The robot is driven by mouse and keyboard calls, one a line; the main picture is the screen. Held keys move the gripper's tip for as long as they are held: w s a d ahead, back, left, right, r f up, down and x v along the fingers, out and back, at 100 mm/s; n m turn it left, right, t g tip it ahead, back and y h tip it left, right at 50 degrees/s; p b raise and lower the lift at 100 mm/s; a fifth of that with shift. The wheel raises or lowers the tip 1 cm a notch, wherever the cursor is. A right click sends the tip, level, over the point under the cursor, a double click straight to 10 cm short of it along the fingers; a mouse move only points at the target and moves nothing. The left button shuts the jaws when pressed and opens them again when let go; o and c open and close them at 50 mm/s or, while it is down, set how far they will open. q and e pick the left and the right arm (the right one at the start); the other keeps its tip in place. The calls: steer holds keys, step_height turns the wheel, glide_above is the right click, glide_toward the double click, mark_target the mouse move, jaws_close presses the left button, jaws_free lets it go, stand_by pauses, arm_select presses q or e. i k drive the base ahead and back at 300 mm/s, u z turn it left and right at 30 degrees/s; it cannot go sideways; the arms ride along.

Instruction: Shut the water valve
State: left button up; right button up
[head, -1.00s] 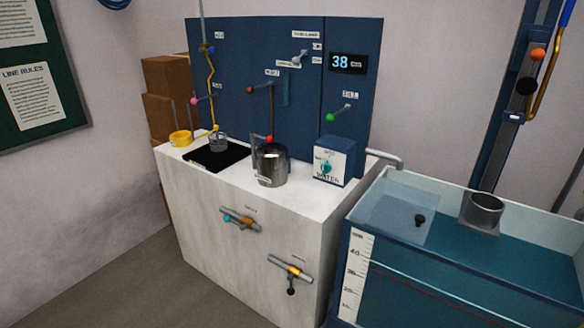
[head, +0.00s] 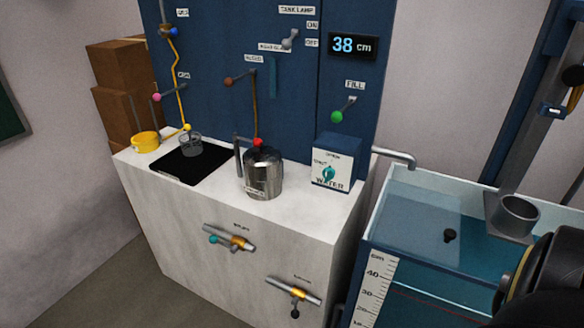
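The water valve is a white-faced blue box (head: 337,148) labelled WATER, standing on the right end of the white counter. A teal handle (head: 329,174) sits on its front face, with OPEN marked above it and SHUT at its upper left. The handle looks roughly upright, but it is too small to be sure of its setting. A dark rounded part of my own body shows at the lower right edge. Neither gripper's fingers can be made out, and nothing touches the valve.
A metal pot (head: 263,176) stands left of the valve box. A spout (head: 396,157) reaches over the glass water tank (head: 412,203) on the right. The display (head: 353,46) reads 38 cm. Brass valves (head: 230,238) are on the counter front.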

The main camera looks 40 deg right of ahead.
mark_target(327, 173)
steer(key=z, duration=0.4)
steer(key=i, duration=0.85)
steer(key=z, duration=0.65)
